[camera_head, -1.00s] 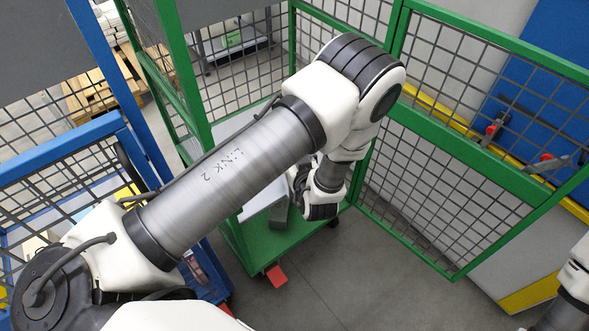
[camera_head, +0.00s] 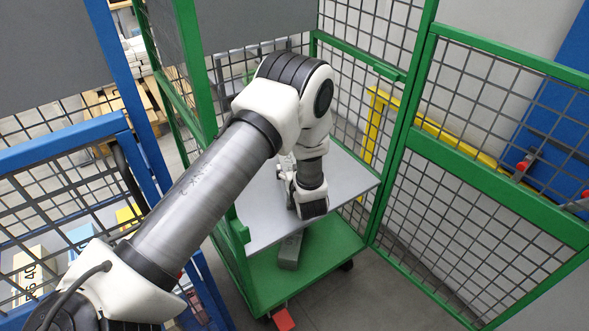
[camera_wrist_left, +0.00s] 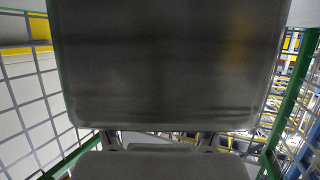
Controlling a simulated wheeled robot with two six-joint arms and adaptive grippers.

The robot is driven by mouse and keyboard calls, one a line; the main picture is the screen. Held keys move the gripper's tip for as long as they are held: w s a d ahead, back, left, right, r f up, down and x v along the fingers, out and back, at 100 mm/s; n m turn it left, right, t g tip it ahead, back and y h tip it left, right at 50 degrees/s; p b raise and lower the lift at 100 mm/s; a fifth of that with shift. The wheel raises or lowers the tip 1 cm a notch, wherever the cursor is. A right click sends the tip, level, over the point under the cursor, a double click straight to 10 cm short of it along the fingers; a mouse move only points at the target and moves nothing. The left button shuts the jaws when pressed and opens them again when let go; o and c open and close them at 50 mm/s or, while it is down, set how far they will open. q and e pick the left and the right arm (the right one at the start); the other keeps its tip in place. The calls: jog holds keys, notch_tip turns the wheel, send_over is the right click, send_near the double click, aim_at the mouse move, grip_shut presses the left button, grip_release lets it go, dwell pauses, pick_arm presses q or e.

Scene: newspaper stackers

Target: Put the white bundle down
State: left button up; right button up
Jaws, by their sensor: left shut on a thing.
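In the left wrist view, a large, dark, shaded face fills the upper middle; this looks like the white bundle (camera_wrist_left: 165,65) close to the camera, though its white colour does not show. My left gripper (camera_wrist_left: 160,138) is at its lower edge, shut on it, with the fingertips mostly hidden. In the head view my left arm reaches over the grey shelf (camera_head: 345,178) of the green cage cart, wrist pointing down. My own wrist hides the gripper and most of the bundle there, so I cannot tell whether the bundle touches the shelf. My right gripper is not in view.
The cart's green mesh side (camera_head: 480,160) stands to the right and a green post (camera_head: 200,90) to the left. A grey block (camera_head: 290,250) lies on the green base below the shelf. A blue mesh cart (camera_head: 70,145) holds boxes at left. The shelf's right part is bare.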

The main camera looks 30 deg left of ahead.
pick_arm(q)
jog(key=o, duration=1.8)
jog(key=shift+s, duration=0.1)
jog(key=shift+d+r, duration=0.15)
jog(key=shift+r, duration=0.05)
jog(key=v, duration=1.2)
jog(key=shift+p, duration=0.35)
